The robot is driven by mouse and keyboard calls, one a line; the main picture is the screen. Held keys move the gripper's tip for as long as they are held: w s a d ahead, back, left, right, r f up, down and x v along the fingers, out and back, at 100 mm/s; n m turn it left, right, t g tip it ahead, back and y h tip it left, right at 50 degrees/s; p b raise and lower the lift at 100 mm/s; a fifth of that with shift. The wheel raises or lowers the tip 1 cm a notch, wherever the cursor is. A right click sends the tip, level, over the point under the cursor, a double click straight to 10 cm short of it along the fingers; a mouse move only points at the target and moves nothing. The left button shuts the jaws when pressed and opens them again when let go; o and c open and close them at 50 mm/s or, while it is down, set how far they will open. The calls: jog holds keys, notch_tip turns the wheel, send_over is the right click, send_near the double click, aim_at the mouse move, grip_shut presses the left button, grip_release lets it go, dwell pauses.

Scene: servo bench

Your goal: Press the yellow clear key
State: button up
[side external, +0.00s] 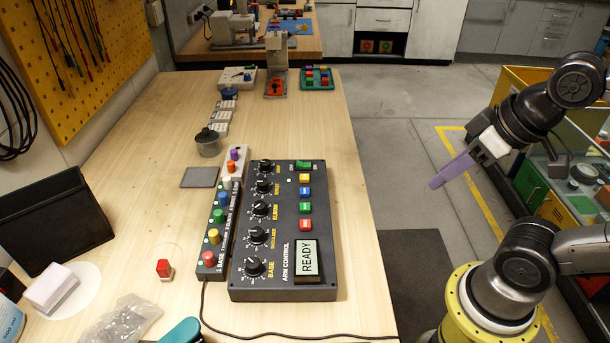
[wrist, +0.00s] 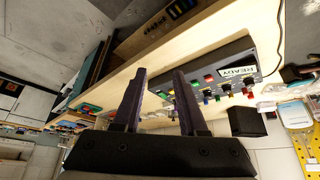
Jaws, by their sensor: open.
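The control box (side external: 274,232) lies on the wooden bench, a dark panel with a column of coloured keys at its right side. The yellow key (side external: 304,178) is the topmost of these, above blue, green and red keys. The box's screen (side external: 307,260) reads READY; it also shows in the wrist view (wrist: 238,72). My gripper (side external: 437,182) has purple fingers and hangs in the air off the bench's right edge, well apart from the keys. In the wrist view my gripper (wrist: 160,72) is open, with nothing between its fingers.
A long strip of coloured knobs (side external: 213,236) runs along the box's left side. A red-topped button (side external: 164,268) stands on the bench in front. A dark cable (side external: 290,334) crosses the near bench. The space between my gripper and the box looks clear.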

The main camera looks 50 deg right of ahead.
grip_shut()
dwell(1.4)
